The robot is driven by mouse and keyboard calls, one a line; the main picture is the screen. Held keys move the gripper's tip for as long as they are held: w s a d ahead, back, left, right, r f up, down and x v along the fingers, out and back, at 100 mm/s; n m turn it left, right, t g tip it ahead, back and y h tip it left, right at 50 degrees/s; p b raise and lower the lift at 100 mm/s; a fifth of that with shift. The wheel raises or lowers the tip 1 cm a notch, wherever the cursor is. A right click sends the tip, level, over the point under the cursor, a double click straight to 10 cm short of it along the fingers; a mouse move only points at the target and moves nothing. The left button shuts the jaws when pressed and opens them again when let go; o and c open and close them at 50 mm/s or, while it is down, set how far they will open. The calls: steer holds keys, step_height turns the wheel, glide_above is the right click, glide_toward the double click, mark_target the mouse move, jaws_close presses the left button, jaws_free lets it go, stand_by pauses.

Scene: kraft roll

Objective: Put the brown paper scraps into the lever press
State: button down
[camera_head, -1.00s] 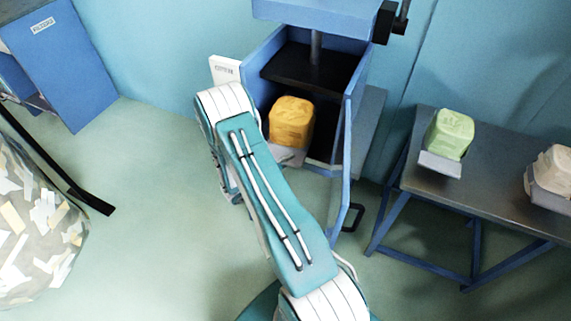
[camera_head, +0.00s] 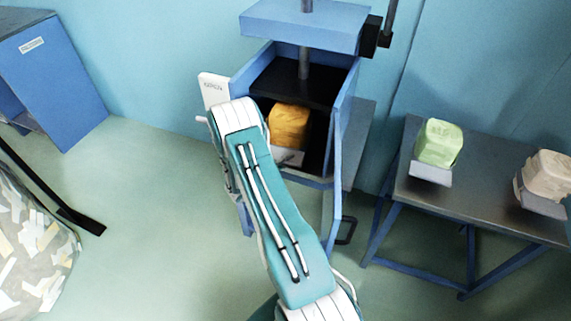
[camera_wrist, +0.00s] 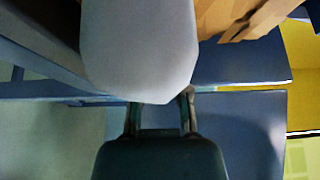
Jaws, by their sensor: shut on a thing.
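The brown paper scraps, an orange-brown faceted bundle (camera_head: 289,124), sit inside the open chamber of the blue lever press (camera_head: 339,175), below its dark plate (camera_head: 290,82). A light grey tray (camera_head: 288,157) shows under the bundle's front edge. My arm reaches to the chamber's left front and hides my gripper in the head view. In the wrist view my gripper (camera_wrist: 162,104) is shut on a pale grey rounded piece that seems to be the tray's handle. The bundle (camera_wrist: 242,18) shows at the top right there. Whether it touches the chamber floor is hidden.
A dark-topped table (camera_head: 480,193) at right holds a green bundle (camera_head: 440,140) and a tan bundle (camera_head: 548,174), each with a grey tray. A labelled blue cabinet (camera_head: 55,75) stands at left. A bag of scraps (camera_head: 35,245) sits lower left. The middle floor is clear.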

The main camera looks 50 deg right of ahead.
mark_target(297, 144)
steer(key=shift+w+d+f, duration=0.1)
steer(key=shift+w+d, duration=0.45)
steer(key=shift+d, duration=0.75)
steer(key=shift+w+d+r, duration=0.1)
steer(key=shift+w+d, duration=0.4)
steer(key=shift+d, duration=0.85)
steer(key=shift+w+d+f, duration=0.1)
steer(key=shift+w+d, duration=0.45)
steer(key=shift+d, duration=0.75)
steer(key=shift+f, duration=0.6)
steer(key=c, duration=0.5)
jaws_free()
steer(key=shift+c, duration=0.2)
steer(key=a, duration=0.4)
steer(key=w+a, duration=0.1)
steer(key=a, duration=0.7)
steer(key=shift+w, duration=0.25)
